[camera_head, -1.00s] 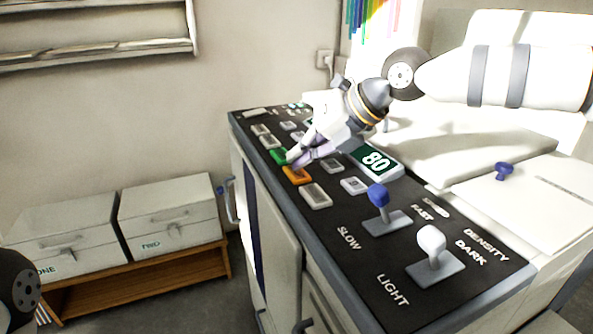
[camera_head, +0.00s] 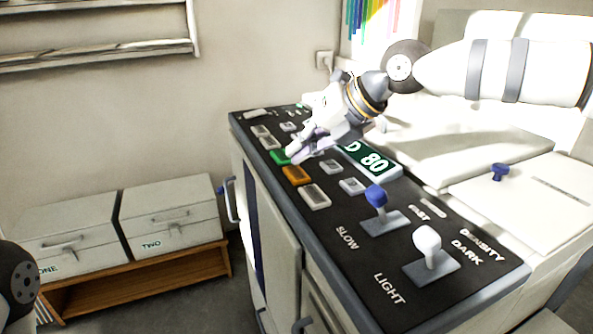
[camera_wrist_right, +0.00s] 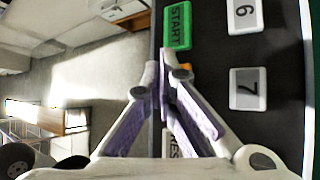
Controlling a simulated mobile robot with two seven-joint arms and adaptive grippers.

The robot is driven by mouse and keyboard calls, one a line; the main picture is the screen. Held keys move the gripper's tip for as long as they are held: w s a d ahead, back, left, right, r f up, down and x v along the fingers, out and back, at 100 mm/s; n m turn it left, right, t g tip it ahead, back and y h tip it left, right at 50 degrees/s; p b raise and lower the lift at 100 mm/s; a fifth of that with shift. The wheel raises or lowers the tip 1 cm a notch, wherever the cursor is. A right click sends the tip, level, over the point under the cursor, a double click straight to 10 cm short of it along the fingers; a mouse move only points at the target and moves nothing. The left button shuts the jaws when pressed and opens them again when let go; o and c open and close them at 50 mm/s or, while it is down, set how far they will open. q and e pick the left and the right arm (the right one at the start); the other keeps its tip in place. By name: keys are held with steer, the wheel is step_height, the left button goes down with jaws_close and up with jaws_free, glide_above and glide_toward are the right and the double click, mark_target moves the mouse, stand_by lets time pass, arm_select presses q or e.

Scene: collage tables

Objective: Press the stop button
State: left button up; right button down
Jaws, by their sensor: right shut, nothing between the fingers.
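The dark control panel has a column of buttons along its left side. The green button (camera_head: 280,157) reads START in the right wrist view (camera_wrist_right: 177,25). Just nearer is an orange button (camera_head: 296,175), whose label I cannot read; in the wrist view only a sliver of orange (camera_wrist_right: 187,67) shows beside my fingers. No button readable as STOP is in view. My right gripper (camera_head: 291,157) is shut and empty, fingertips beside the green button and just beyond the orange one. They look slightly above the panel, but I cannot tell the gap. My left gripper is out of view.
A white button (camera_head: 314,195) lies nearer than the orange one. A blue-topped lever (camera_head: 377,196) and a white-topped lever (camera_head: 428,240) stand on the panel's near part. A green display (camera_head: 375,163) shows 80. Two drawer boxes sit on a wooden shelf (camera_head: 140,284) at left.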

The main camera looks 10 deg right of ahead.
mark_target(299, 170)
steer(key=shift+f, duration=0.1)
steer(key=shift+r+p, duration=0.4)
steer(key=shift+r, duration=2.2)
steer(key=shift+f, duration=0.1)
